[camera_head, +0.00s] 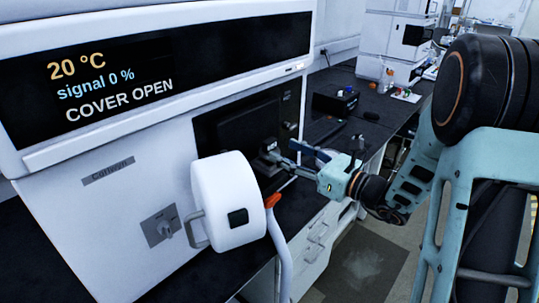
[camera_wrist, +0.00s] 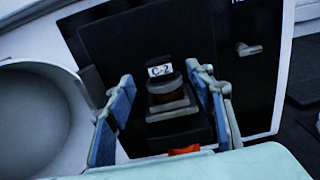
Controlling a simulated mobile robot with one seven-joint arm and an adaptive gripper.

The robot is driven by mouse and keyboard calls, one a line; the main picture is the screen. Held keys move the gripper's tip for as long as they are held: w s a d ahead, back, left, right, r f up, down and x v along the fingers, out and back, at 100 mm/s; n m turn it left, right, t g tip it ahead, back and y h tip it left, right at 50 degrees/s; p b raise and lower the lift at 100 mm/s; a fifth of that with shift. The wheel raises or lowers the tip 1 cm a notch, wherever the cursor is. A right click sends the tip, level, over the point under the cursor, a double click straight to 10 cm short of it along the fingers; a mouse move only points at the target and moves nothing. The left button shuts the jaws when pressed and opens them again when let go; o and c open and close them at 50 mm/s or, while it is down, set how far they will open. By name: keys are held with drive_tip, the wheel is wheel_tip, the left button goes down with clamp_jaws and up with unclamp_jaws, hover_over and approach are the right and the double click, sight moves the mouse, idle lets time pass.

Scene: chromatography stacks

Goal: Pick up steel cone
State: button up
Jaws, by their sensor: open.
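A dark grey, stepped metal piece (camera_wrist: 168,100), which looks like the steel cone, sits below a white "C-2" label (camera_wrist: 160,70) in the dark recess of the instrument. In the head view a small grey piece (camera_head: 269,146) shows at the same place, partly in shadow. My gripper (camera_wrist: 165,78) is open, with one blue-padded finger on each side of the piece. Visible gaps lie between the fingers and the piece, and nothing is held. In the head view my gripper (camera_head: 288,156) reaches in from the right at the recess.
The white round cover (camera_head: 222,200) with its handle hangs open left of the recess. The instrument display (camera_head: 150,75) reads "COVER OPEN". The dark bench behind holds a black box (camera_head: 336,101) and other equipment.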

sight(272, 147)
drive_tip(key=x, duration=0.5)
drive_tip(key=shift+f, duration=0.3)
drive_tip(key=shift+c, duration=0.6)
clamp_jaws()
